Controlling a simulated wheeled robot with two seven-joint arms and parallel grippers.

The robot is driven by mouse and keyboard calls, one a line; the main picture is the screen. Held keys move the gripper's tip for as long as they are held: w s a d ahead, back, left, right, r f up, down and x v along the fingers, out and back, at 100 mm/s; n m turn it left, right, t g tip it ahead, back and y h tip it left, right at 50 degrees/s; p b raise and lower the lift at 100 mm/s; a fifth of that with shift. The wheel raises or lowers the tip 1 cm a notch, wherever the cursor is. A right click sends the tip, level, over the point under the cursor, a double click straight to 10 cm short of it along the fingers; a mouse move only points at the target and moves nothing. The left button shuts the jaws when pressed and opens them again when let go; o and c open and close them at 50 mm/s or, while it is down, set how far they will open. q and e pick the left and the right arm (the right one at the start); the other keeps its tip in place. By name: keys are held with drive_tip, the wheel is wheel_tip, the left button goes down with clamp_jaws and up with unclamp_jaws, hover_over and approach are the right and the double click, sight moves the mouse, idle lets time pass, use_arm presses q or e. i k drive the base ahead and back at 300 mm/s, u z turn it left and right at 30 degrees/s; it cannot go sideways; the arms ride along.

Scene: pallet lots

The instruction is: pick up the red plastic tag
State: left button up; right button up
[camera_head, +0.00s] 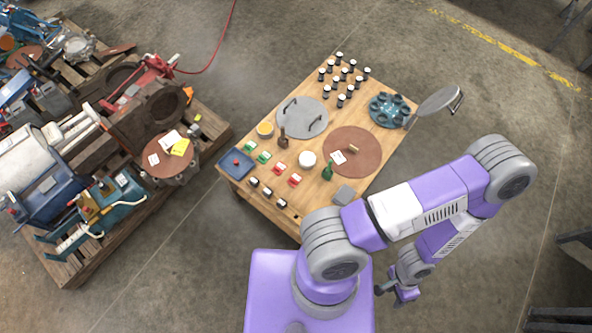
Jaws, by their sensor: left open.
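A small red piece (236,161) lies in the blue tray (228,171) at the table's left corner; it may be the red plastic tag, but it is too small to tell. Two red-and-white pieces, one (280,168) and another (295,180), lie on the wooden table (262,207) to its right. My left gripper (390,294) is open and appears empty. It is low at the right of my body, beyond the table's near right edge and well away from the tray. My right gripper is not in view.
Green pieces, a white round item (307,159), a green bottle (328,171) and a grey block (344,194) stand on the table. Several dark jars (341,100) are at its back. A loaded pallet (78,268) stands left. Concrete floor is clear behind.

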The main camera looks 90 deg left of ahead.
sight(280, 166)
drive_tip(key=z, duration=0.7)
drive_tip(key=i, duration=0.25)
drive_tip(key=u, duration=5.55)
drive_tip(key=i, duration=0.5)
drive_tip(key=z, duration=1.55)
